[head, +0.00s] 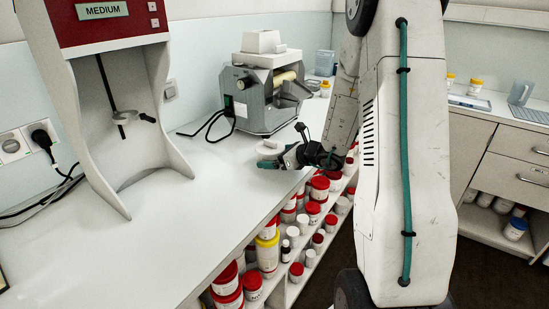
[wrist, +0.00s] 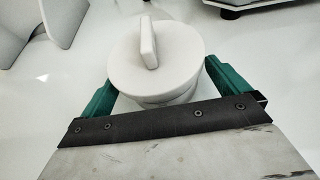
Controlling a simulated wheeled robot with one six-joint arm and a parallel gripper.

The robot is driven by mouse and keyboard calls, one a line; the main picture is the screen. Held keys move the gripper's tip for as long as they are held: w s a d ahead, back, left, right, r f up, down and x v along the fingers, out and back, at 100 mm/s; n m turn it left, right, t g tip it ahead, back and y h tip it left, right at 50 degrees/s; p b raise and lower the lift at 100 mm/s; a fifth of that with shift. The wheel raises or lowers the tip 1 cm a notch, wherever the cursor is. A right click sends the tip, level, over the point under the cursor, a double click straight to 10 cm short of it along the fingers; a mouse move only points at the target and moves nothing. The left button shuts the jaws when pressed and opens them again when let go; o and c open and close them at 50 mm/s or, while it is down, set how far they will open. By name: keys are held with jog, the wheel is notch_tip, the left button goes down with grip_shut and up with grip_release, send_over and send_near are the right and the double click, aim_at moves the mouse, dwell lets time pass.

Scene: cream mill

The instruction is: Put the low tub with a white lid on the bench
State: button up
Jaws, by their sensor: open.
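The low tub with a white lid (wrist: 158,62) is round and pale, with an upright fin-like grip on its lid. In the wrist view it sits upright between the two green fingers of my gripper (wrist: 160,82), which is open. A narrow gap shows beside the fingers; I cannot tell whether either touches the tub. In the head view the tub (head: 269,148) appears to stand on the white bench (head: 150,235) near its front edge, with my gripper (head: 273,160) low around it. Part of its lower side is hidden by my gripper.
A grey roller machine (head: 262,100) stands behind the tub on the bench. A red-topped mixer stand (head: 105,30) is at the left. Shelves under the bench hold several red-lidded jars (head: 268,240). The front left of the bench is clear.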

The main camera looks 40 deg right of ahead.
jog(key=v, duration=1.1)
jog(key=shift+s+r, duration=0.15)
jog(key=s+a+r+n+g+y, duration=0.1)
jog(key=s+a+r+n+g, duration=0.2)
jog(key=a+n, duration=0.4)
jog(key=s+a+r+n+g+y, duration=0.25)
jog(key=s+a+n, duration=0.2)
jog(key=a, duration=0.45)
jog(key=s+a+r+n+g, duration=0.3)
jog(key=a+r+n+g, duration=0.1)
jog(key=a+n, duration=0.35)
jog(key=s+r+n+g+h, duration=0.2)
jog(key=s+n+h, duration=0.6)
jog(key=s+n, duration=0.5)
jog(key=shift+s+d+r, duration=0.3)
jog(key=shift+s+r, duration=0.15)
jog(key=shift+s, duration=0.05)
